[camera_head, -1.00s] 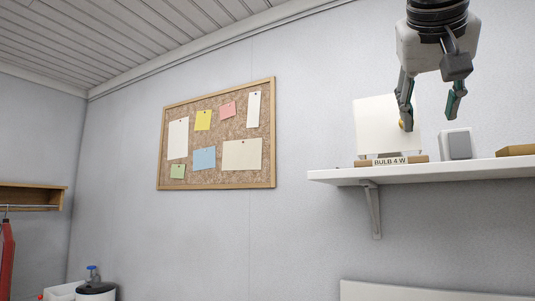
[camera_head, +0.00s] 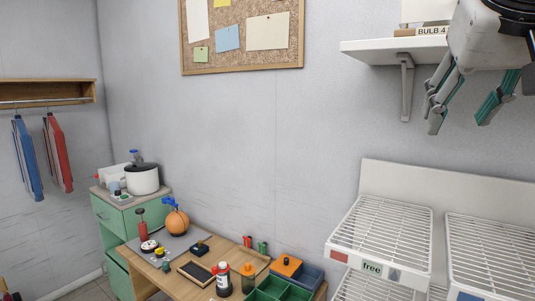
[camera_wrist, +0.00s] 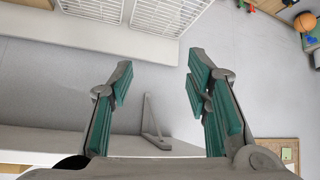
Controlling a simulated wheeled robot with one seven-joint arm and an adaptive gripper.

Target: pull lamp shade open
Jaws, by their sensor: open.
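My gripper (camera_head: 463,108) is open and empty, below and right of the visible end of the wall shelf (camera_head: 375,52). In the wrist view its two green-padded fingers (camera_wrist: 160,75) stand wide apart with nothing between them. A wooden base with a label reading "BULB 4" (camera_head: 432,31) sits on the shelf at the top edge of the head view. Only the bottom of a pale panel (camera_head: 418,10) shows above it. It may be the lamp shade, but most of it is cut off. My gripper is apart from it.
A shelf bracket (camera_head: 406,88) is left of my fingers. White wire racks (camera_head: 385,232) stand below, one labelled "free". A wooden table (camera_head: 190,285) with several tools and an orange ball (camera_head: 177,222) is at lower left. A corkboard (camera_head: 243,55) hangs on the wall.

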